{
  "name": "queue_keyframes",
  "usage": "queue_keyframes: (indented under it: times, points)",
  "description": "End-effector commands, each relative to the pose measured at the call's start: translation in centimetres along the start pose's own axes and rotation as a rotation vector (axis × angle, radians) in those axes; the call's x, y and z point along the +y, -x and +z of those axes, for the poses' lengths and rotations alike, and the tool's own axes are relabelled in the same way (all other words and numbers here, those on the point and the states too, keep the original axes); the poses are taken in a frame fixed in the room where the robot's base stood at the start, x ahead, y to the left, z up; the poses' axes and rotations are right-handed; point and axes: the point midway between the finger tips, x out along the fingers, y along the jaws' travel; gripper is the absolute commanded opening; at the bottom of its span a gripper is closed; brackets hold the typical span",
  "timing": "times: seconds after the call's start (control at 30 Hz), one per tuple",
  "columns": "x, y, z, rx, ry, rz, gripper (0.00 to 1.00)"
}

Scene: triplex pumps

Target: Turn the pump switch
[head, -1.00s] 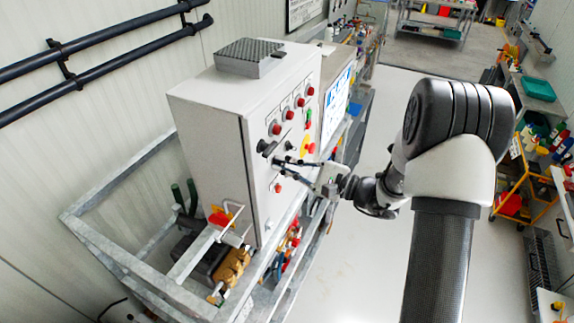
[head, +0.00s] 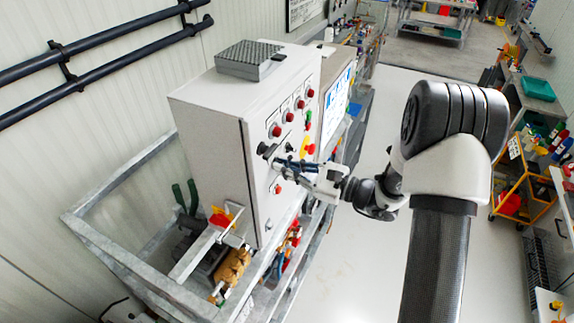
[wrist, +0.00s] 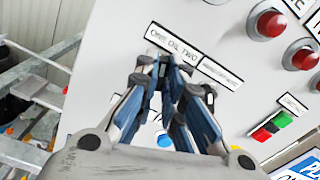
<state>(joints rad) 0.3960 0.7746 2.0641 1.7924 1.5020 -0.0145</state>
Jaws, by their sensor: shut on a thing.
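The pump switch is on the front of a light grey control cabinet (head: 215,135), which also fills much of the wrist view (wrist: 112,45). My gripper (head: 277,163) is at the lower part of this panel, its fingers drawn together on the switch. In the wrist view my gripper (wrist: 170,75) has its blue-and-grey fingers close together just below a white label (wrist: 172,42). The fingers hide the switch there, so its angle cannot be told. A dark knob (head: 263,149) shows beside the fingertips in the head view.
Red buttons (head: 288,117) sit above the gripper, and one red button (head: 278,188) sits below. A green and red button pair (wrist: 271,126) is to the right in the wrist view. A metal frame (head: 115,255) surrounds the cabinet base.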

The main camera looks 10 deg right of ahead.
Motion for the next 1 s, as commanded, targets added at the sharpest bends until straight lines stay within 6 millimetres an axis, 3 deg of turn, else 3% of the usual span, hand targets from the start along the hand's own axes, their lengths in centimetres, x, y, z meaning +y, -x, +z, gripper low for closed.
queue_keyframes:
  times: [0.43, 1.0]
  points:
    - [0.0, 0.0, 0.07, 0.0, -0.26, 0.0, 0.0]
    - [0.02, 0.0, 0.0, -0.001, -0.311, 0.0, 0.0]
